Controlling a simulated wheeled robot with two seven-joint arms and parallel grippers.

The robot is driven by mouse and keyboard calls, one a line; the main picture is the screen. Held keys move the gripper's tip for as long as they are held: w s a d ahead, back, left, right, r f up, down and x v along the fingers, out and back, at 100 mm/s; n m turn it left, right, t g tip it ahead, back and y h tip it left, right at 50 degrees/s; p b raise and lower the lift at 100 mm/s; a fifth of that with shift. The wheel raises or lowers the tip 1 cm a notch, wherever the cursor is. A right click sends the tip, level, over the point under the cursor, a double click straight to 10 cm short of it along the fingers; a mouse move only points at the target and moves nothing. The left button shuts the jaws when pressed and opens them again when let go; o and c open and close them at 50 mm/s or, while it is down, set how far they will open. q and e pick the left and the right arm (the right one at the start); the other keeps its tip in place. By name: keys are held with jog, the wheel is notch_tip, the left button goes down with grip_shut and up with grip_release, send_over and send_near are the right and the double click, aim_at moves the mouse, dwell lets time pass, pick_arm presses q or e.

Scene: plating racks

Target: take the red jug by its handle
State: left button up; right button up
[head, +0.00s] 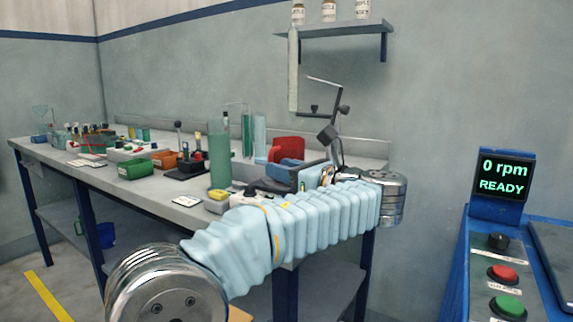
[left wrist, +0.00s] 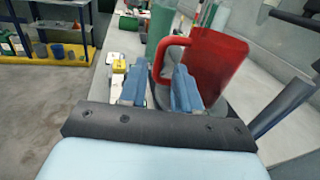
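The red jug (head: 288,147) stands on the bench in the head view, partly hidden behind my left gripper (head: 284,168). In the left wrist view the red jug (left wrist: 217,72) is large, at the upper right, with its handle (left wrist: 160,58) on its left side. My left gripper (left wrist: 158,76) is open, its two blue fingers apart. The lower part of the handle shows in the gap between the fingers; I cannot tell how deep it sits there or whether it touches them. My right gripper is in neither view.
Tall green cylinders (head: 220,155) stand left of the jug on the bench. Green (head: 136,170) and orange bins sit further left. A control console (head: 505,255) stands at the right.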

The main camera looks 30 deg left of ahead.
pick_arm(q)
jog(key=x, duration=0.4)
jog(key=shift+s+r, duration=0.1)
jog(key=shift+r, duration=0.05)
grip_shut()
jog(key=shift+r, duration=0.15)
